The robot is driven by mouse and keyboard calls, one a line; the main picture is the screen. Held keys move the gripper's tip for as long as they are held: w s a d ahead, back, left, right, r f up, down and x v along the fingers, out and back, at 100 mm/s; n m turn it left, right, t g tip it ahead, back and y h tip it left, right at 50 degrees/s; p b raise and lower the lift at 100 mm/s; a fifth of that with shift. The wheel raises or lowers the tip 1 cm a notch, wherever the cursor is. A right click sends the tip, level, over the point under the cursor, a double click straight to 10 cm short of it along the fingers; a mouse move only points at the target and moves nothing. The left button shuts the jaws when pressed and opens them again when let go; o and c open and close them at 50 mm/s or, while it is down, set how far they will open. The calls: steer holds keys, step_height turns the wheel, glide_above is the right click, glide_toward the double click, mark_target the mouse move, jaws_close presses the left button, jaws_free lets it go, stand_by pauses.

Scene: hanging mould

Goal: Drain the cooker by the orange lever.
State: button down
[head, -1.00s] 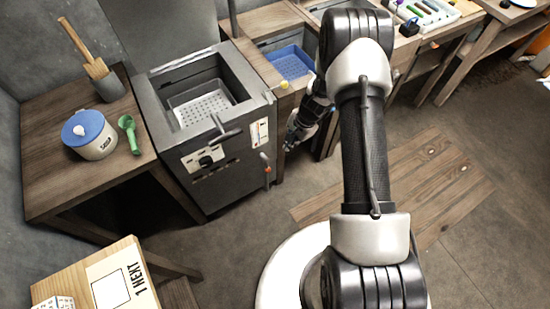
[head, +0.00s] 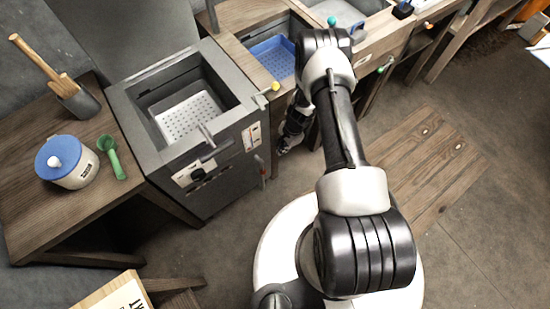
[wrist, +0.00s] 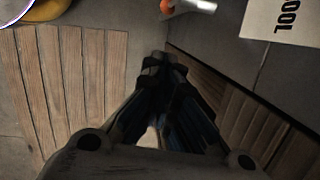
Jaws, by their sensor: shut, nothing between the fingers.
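The cooker (head: 222,165) is a dark grey metal box at the left centre of the head view, with a perforated basket (head: 190,115) in its open well. The orange lever (head: 261,172) hangs low on the cooker's front, near its right corner. My gripper (head: 285,147) is to the right of the lever and a little above it in the picture, apart from it. In the wrist view my gripper (wrist: 165,60) points away over the floor, with its fingers together and empty. An orange-tipped metal piece shows at the top of the wrist view; I cannot tell if it is the lever.
A blue tray (head: 272,58) sits in the counter right of the cooker. A blue-lidded jar (head: 68,165) and a green scoop (head: 112,158) stand on the wooden table at left. Wooden floor boards (head: 425,165) lie at right; the floor around them is clear.

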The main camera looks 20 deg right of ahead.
steer(key=a+b+x, duration=0.1)
steer(key=b+x, duration=0.1)
steer(key=x, duration=0.4)
steer(key=a+b+x, duration=0.1)
steer(key=b+x, duration=0.1)
steer(key=x, duration=0.4)
steer(key=shift+s+a+b, duration=0.3)
steer(key=shift+s+a, duration=0.05)
steer(key=shift+a, duration=0.05)
steer(key=shift+s+r, duration=0.1)
steer(key=shift+s, duration=0.1)
